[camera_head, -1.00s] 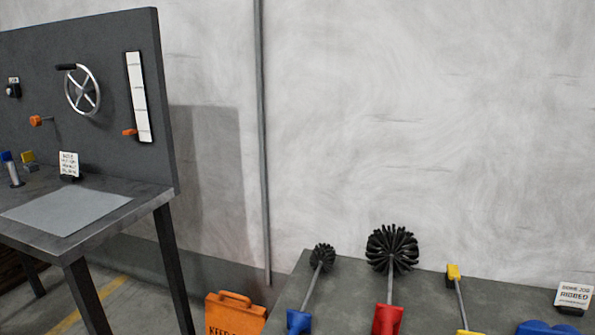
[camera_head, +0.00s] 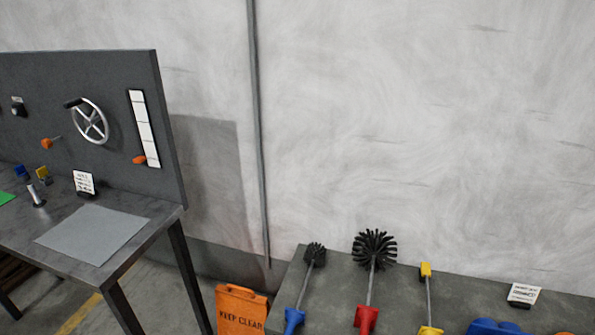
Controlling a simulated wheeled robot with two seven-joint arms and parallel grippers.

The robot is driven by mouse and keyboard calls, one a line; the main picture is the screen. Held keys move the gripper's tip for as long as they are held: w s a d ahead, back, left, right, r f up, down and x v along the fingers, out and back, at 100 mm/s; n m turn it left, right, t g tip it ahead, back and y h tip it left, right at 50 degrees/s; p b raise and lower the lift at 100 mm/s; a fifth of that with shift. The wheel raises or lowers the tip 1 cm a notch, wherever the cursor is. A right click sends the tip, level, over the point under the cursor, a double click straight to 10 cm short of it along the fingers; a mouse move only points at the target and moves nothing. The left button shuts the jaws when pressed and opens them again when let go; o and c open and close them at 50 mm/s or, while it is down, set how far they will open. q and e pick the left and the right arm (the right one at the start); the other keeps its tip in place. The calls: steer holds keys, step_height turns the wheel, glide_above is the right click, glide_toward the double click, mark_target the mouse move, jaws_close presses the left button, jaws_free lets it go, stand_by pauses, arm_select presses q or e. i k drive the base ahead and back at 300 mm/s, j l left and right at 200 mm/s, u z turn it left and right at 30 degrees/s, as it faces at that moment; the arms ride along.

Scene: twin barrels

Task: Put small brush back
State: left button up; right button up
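A small black-bristled brush (camera_head: 314,256) with a thin grey rod and a blue handle base (camera_head: 293,320) is at the left end of the grey bench on the right. A larger black-bristled brush (camera_head: 374,250) with a red base (camera_head: 366,319) is just to its right. A tool with a yellow tip (camera_head: 426,270) and yellow base is further right. The lower ends are near the picture's bottom edge. Neither of my grippers shows.
The grey bench (camera_head: 460,292) also bears a white sign card (camera_head: 523,294) and a blue object (camera_head: 495,327). An orange "KEEP CLEAR" sign (camera_head: 241,311) stands on the floor left of it. A table (camera_head: 155,212) with an upright panel (camera_head: 60,90) is at left.

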mark_target(314, 255)
steer(key=i+u, duration=0.15)
steer(key=u, duration=0.2)
steer(key=i+l+u, duration=0.1)
steer(key=u, duration=0.25)
steer(key=i+l+u, duration=0.1)
steer(key=u, duration=0.25)
